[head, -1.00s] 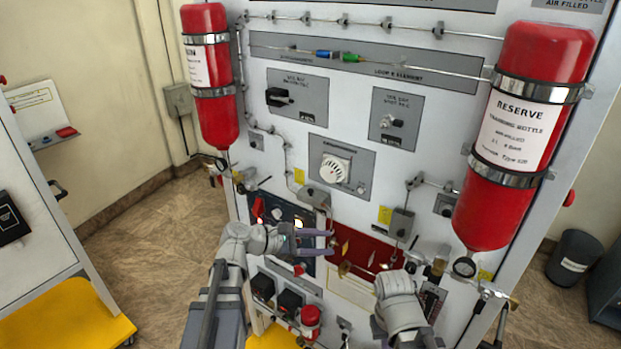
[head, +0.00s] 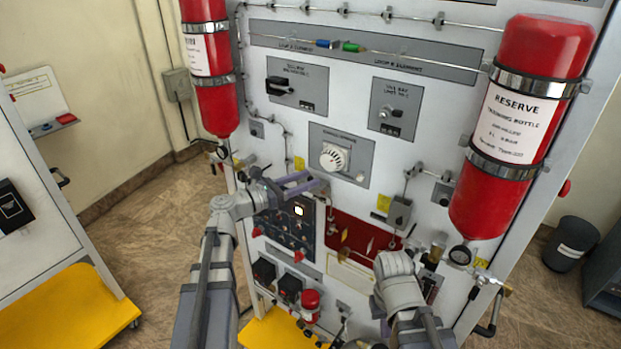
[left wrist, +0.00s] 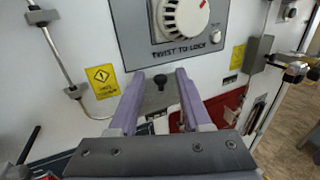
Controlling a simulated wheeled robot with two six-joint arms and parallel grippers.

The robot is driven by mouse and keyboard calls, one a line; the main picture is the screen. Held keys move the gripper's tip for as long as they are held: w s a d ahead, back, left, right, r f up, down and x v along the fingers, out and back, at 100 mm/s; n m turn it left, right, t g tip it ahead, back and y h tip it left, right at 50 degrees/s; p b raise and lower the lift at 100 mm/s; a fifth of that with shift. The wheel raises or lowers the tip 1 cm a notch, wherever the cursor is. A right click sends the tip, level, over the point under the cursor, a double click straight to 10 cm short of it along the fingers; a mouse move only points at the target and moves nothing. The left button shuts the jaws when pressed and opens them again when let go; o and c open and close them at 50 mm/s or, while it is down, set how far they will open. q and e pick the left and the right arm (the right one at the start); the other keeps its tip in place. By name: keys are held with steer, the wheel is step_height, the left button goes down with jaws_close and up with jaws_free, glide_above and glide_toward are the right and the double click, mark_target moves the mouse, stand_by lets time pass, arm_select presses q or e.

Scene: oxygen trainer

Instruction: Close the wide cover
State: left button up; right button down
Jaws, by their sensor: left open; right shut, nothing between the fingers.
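A wide red panel (head: 362,236) with yellow diamond marks is low on the white trainer front, right of a dark switch panel (head: 286,226). I cannot tell for sure whether the red panel is the wide cover or how it is hinged. My left gripper (head: 314,180) is open and empty, in front of the trainer above the dark panel and below the dial.
A white dial (head: 334,157) is above my left gripper. Two red bottles (head: 213,85) and (head: 520,125) flank the panel. A grey box with a pipe (head: 399,212) and a brass fitting (head: 433,257) stick out near my right arm. Clear floor lies to the left.

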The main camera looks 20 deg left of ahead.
arm_select(q)
steer(key=shift+x, duration=0.95)
jaws_close()
